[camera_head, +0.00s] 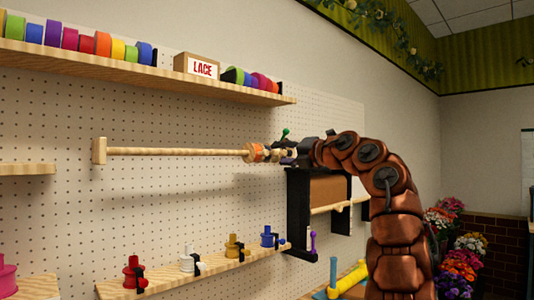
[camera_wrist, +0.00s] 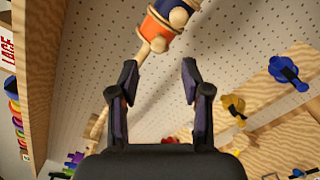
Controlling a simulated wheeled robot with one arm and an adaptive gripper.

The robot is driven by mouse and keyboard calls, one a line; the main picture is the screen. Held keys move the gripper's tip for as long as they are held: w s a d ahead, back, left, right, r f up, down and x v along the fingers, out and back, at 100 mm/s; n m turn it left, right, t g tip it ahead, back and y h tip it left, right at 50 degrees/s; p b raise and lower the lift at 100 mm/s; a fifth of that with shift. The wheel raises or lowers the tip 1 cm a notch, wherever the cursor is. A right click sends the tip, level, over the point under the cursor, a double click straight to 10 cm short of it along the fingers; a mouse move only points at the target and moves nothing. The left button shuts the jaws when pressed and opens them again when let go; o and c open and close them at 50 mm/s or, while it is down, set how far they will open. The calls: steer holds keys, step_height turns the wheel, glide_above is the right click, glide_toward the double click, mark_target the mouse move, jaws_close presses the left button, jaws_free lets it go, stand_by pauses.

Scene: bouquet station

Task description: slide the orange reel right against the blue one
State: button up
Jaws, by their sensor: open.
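The orange reel (camera_head: 257,152), with pale wooden flanges, sits on a horizontal wooden rod (camera_head: 180,151) near the rod's right part. The orange reel shows at the top of the wrist view (camera_wrist: 157,29). The blue reel (camera_wrist: 166,8) is beside it there, partly cut off by the frame's edge; I cannot tell whether they touch. In the head view my gripper and pale parts hide the blue reel. My gripper (camera_wrist: 158,74) is open and empty, its two fingers apart below the orange reel in the wrist view. It also shows at the rod's right end (camera_head: 288,154).
A shelf (camera_head: 140,74) of coloured ribbon rolls and a LACE box (camera_head: 197,66) is above the rod. A lower shelf (camera_head: 215,268) holds several coloured spools. A black-framed stand (camera_head: 299,212) is below my arm. The pegboard is close behind the rod.

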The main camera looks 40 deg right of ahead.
mark_target(267, 154)
steer(key=w+p, duration=0.1)
steer(key=w, duration=0.2)
steer(key=w+p, duration=0.2)
steer(key=shift+w+r, duration=0.2)
steer(key=shift+w, duration=0.2)
steer(key=shift+w+f+p, duration=0.15)
steer(key=shift+w+p, duration=0.2)
steer(key=shift+w, duration=0.25)
jaws_close()
